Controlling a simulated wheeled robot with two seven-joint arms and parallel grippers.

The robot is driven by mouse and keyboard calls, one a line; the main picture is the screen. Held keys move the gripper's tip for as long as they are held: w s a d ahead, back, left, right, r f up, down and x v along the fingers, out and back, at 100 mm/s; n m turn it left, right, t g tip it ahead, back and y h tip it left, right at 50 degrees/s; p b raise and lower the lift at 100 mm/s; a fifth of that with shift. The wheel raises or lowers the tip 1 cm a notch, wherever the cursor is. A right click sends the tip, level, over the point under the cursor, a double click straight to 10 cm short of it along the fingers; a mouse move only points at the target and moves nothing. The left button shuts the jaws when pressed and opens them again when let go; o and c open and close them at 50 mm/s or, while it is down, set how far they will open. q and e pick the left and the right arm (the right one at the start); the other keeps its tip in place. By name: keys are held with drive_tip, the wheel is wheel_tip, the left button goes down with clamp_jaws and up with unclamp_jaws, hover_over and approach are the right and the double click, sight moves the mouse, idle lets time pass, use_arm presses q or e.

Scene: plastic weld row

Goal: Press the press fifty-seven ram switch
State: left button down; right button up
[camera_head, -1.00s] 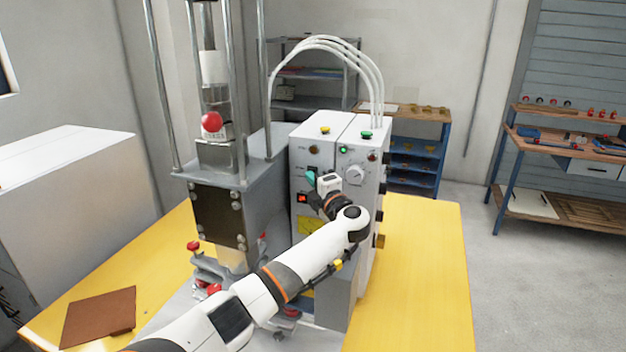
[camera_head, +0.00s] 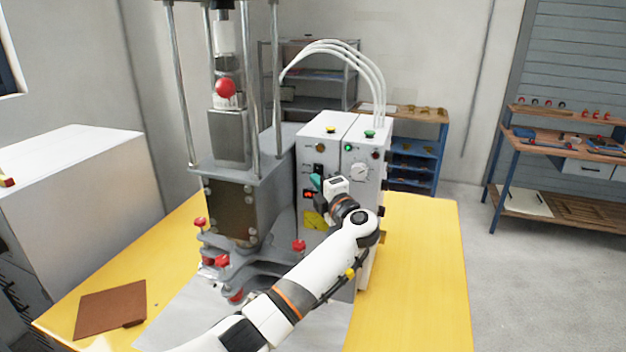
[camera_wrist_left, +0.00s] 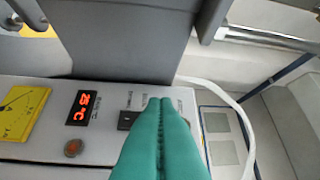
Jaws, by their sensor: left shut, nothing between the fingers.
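The press (camera_head: 229,210) stands on the yellow table, with a red ball (camera_head: 225,88) on its upper part. Beside it is a pale control box (camera_head: 309,150). A dark switch (camera_head: 318,170) is on the box's left front panel, above a red lit display; no number fifty-seven is readable. My left gripper (camera_head: 315,182) is shut and empty, its teal fingertips at the panel just below that switch. In the left wrist view, the teal fingers (camera_wrist_left: 160,130) partly cover a dark switch (camera_wrist_left: 127,120); contact cannot be told. My right gripper is not in view.
The wrist view shows the display reading 25 °C (camera_wrist_left: 83,107), a round reddish button (camera_wrist_left: 73,148) and a yellow label (camera_wrist_left: 20,113). White hoses (camera_head: 340,50) arch over the box. A brown board (camera_head: 108,308) lies on the yellow table (camera_head: 425,260), whose right side is clear.

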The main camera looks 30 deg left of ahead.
use_arm(q)
drive_tip(key=v, duration=0.2)
drive_tip(key=b+v, duration=0.1)
drive_tip(key=v, duration=0.1)
drive_tip(key=w+b+v, duration=0.1)
drive_tip(key=v, duration=0.1)
drive_tip(key=shift+s+d+r, duration=0.1)
drive_tip(key=shift+d, duration=0.25)
drive_tip(key=shift+s+d+r, duration=0.15)
drive_tip(key=shift+s+d, duration=0.1)
drive_tip(key=shift+w, duration=0.1)
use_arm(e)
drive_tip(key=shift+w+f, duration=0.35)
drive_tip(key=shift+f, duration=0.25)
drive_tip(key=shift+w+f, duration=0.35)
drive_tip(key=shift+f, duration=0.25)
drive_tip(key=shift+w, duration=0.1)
